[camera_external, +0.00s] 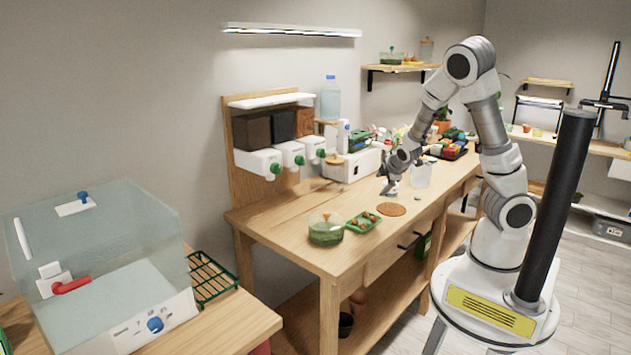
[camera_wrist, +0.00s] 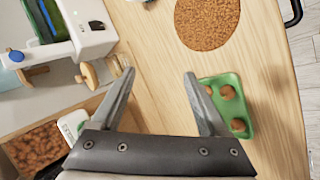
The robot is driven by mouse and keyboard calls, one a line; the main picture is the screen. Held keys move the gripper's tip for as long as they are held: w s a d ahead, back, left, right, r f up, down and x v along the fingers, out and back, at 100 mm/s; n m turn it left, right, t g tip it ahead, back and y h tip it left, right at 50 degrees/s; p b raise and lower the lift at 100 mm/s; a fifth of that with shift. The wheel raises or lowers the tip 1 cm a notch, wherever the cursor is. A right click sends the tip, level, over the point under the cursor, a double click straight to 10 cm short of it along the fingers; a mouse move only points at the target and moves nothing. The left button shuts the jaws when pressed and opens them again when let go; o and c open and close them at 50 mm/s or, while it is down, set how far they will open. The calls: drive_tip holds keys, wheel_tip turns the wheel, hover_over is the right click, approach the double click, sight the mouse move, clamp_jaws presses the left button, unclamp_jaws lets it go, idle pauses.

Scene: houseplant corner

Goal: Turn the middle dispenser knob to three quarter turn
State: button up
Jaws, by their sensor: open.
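Three white dispensers with green knobs hang on a wooden back panel in the external view. The middle dispenser (camera_external: 290,154) has its green knob (camera_external: 300,160) at its front, between the left knob (camera_external: 274,168) and the right knob (camera_external: 321,153). The knob's turn angle is too small to read. My gripper (camera_external: 388,190) is low over the bench, to the right of the dispensers and apart from them. In the wrist view my gripper (camera_wrist: 160,73) is open, with bare wood between its fingers. A white dispenser part shows at lower left there; the middle knob is not visible.
On the bench (camera_external: 285,233) are a lidded glass jar (camera_external: 326,230), a green tray (camera_external: 363,222) with brown balls, a round brown mat (camera_external: 391,209) and a white machine (camera_external: 355,165). A clear tank (camera_external: 100,250) stands at left. Wood before the dispensers is clear.

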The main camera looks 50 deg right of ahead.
drive_tip(key=w+r+n+t+h+b, duration=0.1)
drive_tip(key=w+r+n+t+h, duration=0.1)
drive_tip(key=w+r+n+t, duration=0.3)
drive_tip(key=w+r+n+t+h+b, duration=0.1)
drive_tip(key=r+n+t+h, duration=0.15)
drive_tip(key=r+n, duration=0.4)
drive_tip(key=a+r+n+t+y, duration=0.85)
drive_tip(key=a+r+n, duration=0.45)
drive_tip(key=a+n, duration=0.3)
approach(304, 163)
drive_tip(key=shift+g+y, duration=0.3)
drive_tip(key=shift+g, duration=0.1)
drive_tip(key=x, duration=0.6)
drive_tip(key=p+x, duration=0.1)
drive_tip(key=x, duration=0.2)
drive_tip(key=shift+s+d+r, duration=0.1)
drive_tip(key=shift+r, duration=0.35)
clamp_jaws()
